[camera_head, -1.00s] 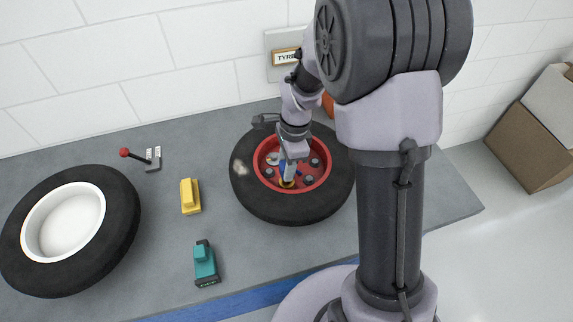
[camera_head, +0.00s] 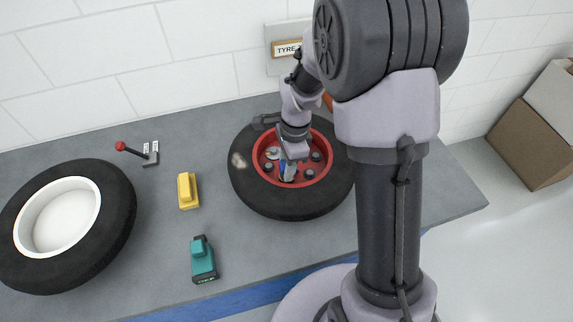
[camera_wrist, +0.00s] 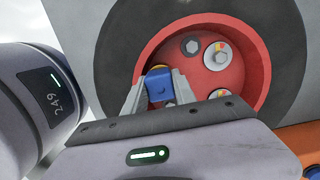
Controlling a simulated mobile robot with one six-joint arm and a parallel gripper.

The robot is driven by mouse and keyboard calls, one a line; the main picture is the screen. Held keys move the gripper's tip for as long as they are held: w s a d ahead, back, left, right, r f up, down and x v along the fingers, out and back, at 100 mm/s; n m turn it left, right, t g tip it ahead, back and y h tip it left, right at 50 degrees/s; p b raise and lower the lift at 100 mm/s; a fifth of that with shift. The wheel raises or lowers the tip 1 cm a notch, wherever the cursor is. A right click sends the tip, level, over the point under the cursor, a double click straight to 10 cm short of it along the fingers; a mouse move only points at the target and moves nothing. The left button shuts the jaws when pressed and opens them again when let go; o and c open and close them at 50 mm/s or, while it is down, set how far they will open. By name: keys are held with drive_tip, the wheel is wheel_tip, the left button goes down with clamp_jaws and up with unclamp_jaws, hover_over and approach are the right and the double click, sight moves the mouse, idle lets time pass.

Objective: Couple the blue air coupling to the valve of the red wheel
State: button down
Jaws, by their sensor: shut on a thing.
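The red wheel (camera_head: 322,173) lies flat on the bench with its black tyre, and its red rim and several bolts also show in the wrist view (camera_wrist: 225,82). My gripper (camera_head: 288,172) reaches down into the rim; in the wrist view its fingers (camera_wrist: 158,92) are shut on the blue air coupling (camera_wrist: 159,86). The coupling also shows as a small blue patch inside the rim (camera_head: 283,168). A bit of yellow shows just behind the coupling in the wrist view. The valve is hidden, so I cannot tell whether the coupling touches it.
A white-rimmed wheel (camera_head: 118,222) lies at the left. A yellow block-shaped tool (camera_head: 187,191) and a teal one (camera_head: 203,260) lie between the wheels. A red-knobbed lever (camera_head: 135,152) stands at the back. Cardboard boxes (camera_head: 530,145) are on the right, off the bench.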

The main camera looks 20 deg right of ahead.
drive_tip(key=shift+f, duration=0.2)
drive_tip(key=c, duration=0.9)
unclamp_jaws()
drive_tip(key=shift+f, duration=0.1)
drive_tip(key=shift+s, duration=0.1)
wheel_tip(320, 180, up, 18)
drive_tip(key=d+p, duration=0.2)
drive_tip(key=p, duration=0.4)
drive_tip(key=s+a+r+n+t+b, duration=0.1)
drive_tip(key=s+a+n+t+b, duration=0.1)
drive_tip(key=s+n, duration=0.2)
drive_tip(key=s+a+r+n+t+b, duration=0.2)
drive_tip(key=s+n, duration=0.3)
drive_tip(key=s, duration=0.3)
drive_tip(key=s+a+r+n+t+b, duration=0.1)
drive_tip(key=s+n+b, duration=0.1)
drive_tip(key=s+n, duration=0.2)
drive_tip(key=shift+s+a+r+n+t+y, duration=0.1)
drive_tip(key=shift+s+a+n+t+y, duration=0.1)
drive_tip(key=shift+s, duration=0.5)
drive_tip(key=shift+s+a+r+n+t+y, duration=0.1)
drive_tip(key=shift+s+a+t, duration=0.1)
drive_tip(key=shift+s, duration=0.5)
